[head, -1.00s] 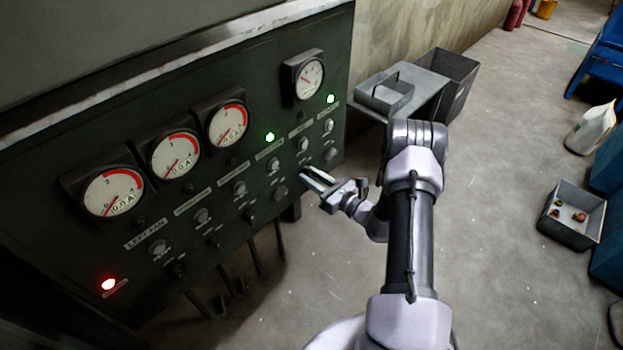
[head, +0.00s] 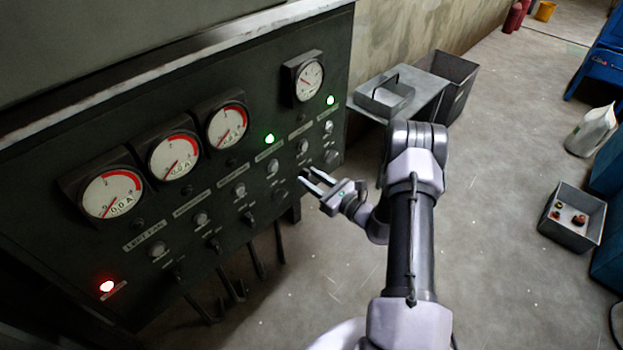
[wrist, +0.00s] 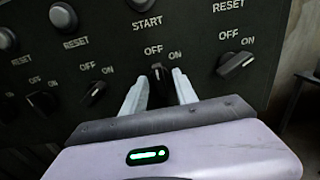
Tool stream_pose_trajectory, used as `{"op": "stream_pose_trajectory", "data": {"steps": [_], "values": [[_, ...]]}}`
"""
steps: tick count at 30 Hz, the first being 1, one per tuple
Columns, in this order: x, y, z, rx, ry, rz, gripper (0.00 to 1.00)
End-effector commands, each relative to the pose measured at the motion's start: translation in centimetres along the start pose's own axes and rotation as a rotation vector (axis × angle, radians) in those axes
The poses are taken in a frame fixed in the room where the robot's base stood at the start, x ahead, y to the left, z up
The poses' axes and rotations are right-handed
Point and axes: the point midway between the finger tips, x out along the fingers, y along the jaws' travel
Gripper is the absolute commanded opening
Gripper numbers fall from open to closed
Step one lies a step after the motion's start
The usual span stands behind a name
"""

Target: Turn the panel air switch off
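The dark control panel (head: 170,215) fills the left of the head view, with rows of knobs along its lower part. My gripper (head: 305,175) is at the panel's lower right, its two fingers apart. In the wrist view, the open fingers of my gripper (wrist: 159,80) stand on either side of a dark rotary switch (wrist: 158,71) marked OFF and ON, below a START button. I cannot tell whether they touch it or exactly which way it points. No label in view reads as panel air, so I cannot confirm which switch this is.
Similar switches sit to the right (wrist: 236,64) and left (wrist: 93,93), close beside the fingers. A green lamp (head: 269,138) and a red lamp (head: 107,286) are lit. A grey side table (head: 425,90) stands right of the panel.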

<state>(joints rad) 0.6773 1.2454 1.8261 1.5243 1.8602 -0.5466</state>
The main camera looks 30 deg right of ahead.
Motion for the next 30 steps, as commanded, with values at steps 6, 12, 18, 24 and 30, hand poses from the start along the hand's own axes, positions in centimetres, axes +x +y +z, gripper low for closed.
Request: {"op": "stream_pose_trajectory", "data": {"steps": [6,12,18,24,30], "values": [[-1.2,-0.1,0.1,0.003,0.002,-0.002,0.35],[-6.5,-0.2,0.3,0.005,0.001,-0.007,0.35],[-13.0,-0.2,0.3,0.002,0.001,-0.007,0.35],[-16.7,-0.1,0.1,0.0,0.0,-0.003,0.35],[-17.5,0.0,0.0,0.0,0.0,0.0,0.35]]}}
